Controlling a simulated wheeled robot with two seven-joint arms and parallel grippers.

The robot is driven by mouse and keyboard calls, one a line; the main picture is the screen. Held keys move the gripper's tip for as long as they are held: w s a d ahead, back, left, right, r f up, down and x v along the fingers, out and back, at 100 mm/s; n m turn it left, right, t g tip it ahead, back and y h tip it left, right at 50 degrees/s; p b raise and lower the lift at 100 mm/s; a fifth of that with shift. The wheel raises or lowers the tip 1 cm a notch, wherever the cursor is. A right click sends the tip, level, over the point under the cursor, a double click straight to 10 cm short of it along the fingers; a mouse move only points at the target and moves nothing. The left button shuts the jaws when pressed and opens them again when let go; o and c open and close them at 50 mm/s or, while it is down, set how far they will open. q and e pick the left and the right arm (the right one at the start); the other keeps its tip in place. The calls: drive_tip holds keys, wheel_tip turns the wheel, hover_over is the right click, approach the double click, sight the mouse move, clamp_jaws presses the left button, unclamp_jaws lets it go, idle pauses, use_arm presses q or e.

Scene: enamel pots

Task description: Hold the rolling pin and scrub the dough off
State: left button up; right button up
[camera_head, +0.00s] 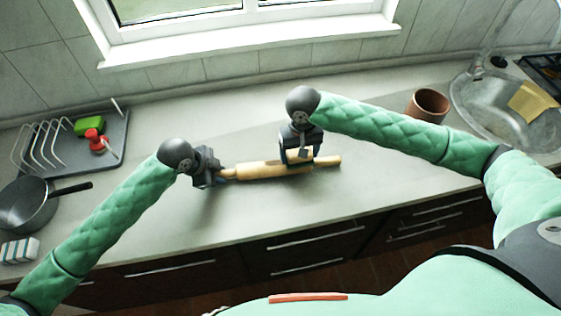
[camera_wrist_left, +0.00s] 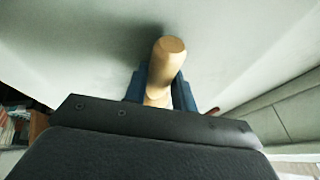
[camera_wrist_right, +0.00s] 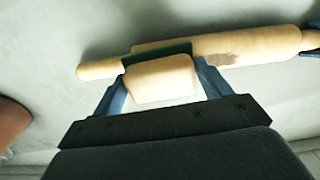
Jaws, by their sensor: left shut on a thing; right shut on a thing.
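The wooden rolling pin (camera_head: 255,171) lies level, low over the counter; I cannot tell whether it touches it. My left gripper (camera_head: 217,174) is shut on its left handle, which also shows in the left wrist view (camera_wrist_left: 168,60). My right gripper (camera_head: 299,158) is shut on a pale wooden scrubbing block (camera_wrist_right: 162,82) with a dark green underside. The block is at the pin's body near its right end, apparently touching it. A brown dough patch (camera_wrist_right: 220,60) shows on the pin beside the block, toward my left gripper. The pin's surface under the block is hidden.
A grey tray with a wire rack (camera_head: 112,147) holds a green item (camera_head: 89,126) and a red item (camera_head: 97,141). A pan (camera_head: 28,204) stands at the left. A brown pot (camera_head: 428,105) and sink (camera_head: 484,108) are at the right. The counter around the pin is clear.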

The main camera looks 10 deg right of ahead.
sight(266, 164)
drive_tip(key=shift+w+a+f, duration=0.15)
drive_tip(key=shift+a, duration=2.6)
drive_tip(key=shift+w+a, duration=0.15)
drive_tip(key=shift+a, duration=2.15)
wheel_tip(266, 164, up, 13)
drive_tip(key=shift+d, duration=0.15)
drive_tip(key=d, duration=0.9)
drive_tip(key=shift+d, duration=0.4)
